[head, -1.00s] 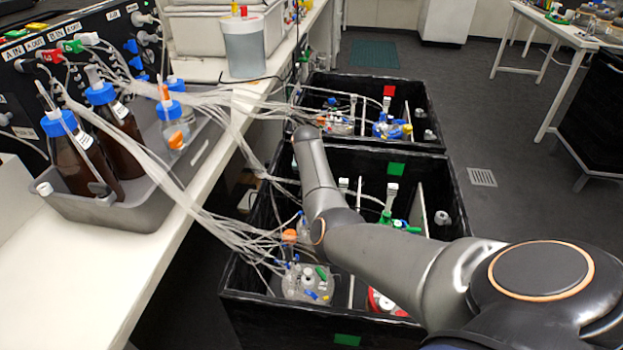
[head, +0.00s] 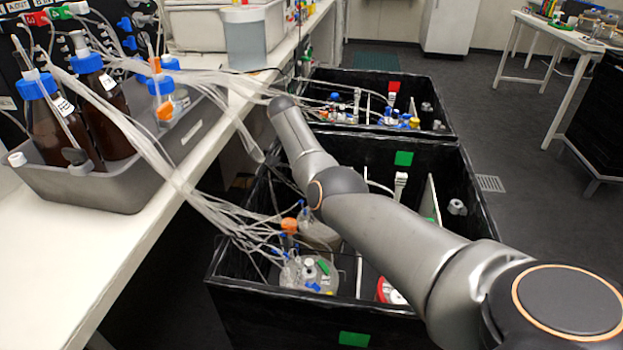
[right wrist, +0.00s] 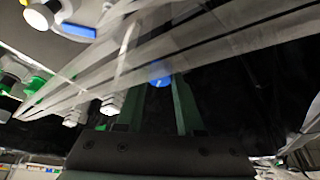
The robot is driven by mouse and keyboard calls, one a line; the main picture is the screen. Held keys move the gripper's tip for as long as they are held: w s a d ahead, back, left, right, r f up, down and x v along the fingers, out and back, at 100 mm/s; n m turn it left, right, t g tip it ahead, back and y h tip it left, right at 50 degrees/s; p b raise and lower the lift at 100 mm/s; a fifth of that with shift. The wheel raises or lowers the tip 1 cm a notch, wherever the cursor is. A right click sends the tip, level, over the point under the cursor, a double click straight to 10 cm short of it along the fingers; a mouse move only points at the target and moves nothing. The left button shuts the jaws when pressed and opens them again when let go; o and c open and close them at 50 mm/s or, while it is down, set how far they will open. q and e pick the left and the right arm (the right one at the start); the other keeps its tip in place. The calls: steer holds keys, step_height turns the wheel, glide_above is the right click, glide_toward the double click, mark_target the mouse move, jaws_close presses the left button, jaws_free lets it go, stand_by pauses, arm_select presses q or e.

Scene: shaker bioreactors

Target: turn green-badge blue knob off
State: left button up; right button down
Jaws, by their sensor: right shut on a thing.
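In the right wrist view, a round blue knob (right wrist: 160,75) with a small white mark sits against a dark surface. My right gripper (right wrist: 160,88) is around it, with one finger on each side, and is shut on it. Its fingers show green edges. In the head view my right arm stretches forward over the black boxes, and its gripper is hidden. One black box carries green badges on its far wall (head: 403,158) and front wall (head: 354,339). I cannot tell which badge belongs to the knob. My left gripper is in neither current view.
Clear tubes (right wrist: 225,45) cross close above my right gripper in the wrist view. The tubes (head: 200,195) run from the bench into the boxes. A grey tray (head: 115,190) with brown bottles stands on the white bench (head: 120,245). A far box has a red badge (head: 393,86).

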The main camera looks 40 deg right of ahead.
stand_by(0.4)
steer(key=c, duration=0.5)
jaws_free()
steer(key=shift+c, duration=0.2)
steer(key=shift+r, duration=0.2)
steer(key=p+v, duration=0.2)
steer(key=v, duration=1)
